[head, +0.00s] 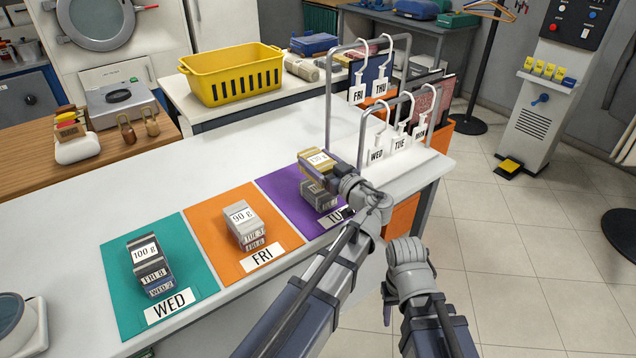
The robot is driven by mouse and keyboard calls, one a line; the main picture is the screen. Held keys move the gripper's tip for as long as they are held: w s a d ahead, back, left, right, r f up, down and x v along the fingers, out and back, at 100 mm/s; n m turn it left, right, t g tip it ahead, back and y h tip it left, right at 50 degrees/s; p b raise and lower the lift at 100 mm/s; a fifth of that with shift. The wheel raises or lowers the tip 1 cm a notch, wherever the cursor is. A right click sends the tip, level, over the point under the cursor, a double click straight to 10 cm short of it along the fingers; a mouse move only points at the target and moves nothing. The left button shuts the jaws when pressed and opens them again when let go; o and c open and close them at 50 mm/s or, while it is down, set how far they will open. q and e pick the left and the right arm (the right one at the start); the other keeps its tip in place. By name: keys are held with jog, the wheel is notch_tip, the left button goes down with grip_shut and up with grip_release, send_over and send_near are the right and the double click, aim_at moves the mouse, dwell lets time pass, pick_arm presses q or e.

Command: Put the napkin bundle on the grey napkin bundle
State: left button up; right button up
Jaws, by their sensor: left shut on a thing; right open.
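A yellowish napkin bundle (314,161) with a white weight label is in my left gripper (333,181), over the purple TUE mat (285,197). My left gripper is shut on it, and its wrist hides part of the mat. A grey napkin bundle (320,198) sits on the purple mat just below the held bundle; whether the two touch is unclear. Another grey bundle stack (243,221), labelled 90 g, stands on the orange FRI mat (205,227). My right gripper (387,302) is open, low beyond the counter's front edge, and mostly hidden by its own arm.
A dark bundle stack (149,262) labelled 100 g stands on the teal WED mat (118,310). A metal rack with white hangers (376,150) rises right of the purple mat. A yellow basket (231,80) stands behind. The white counter (205,175) behind the mats is clear.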

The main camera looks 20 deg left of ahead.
pick_arm(q)
jog(key=shift+f, duration=0.1)
notch_tip(320, 180, down, 4)
jog(key=b, duration=0.3)
jog(key=shift+r, duration=0.2)
jog(key=shift+f+b, duration=0.15)
jog(key=shift+b, duration=0.25)
jog(key=o, duration=1.4)
jog(key=shift+c, duration=0.2)
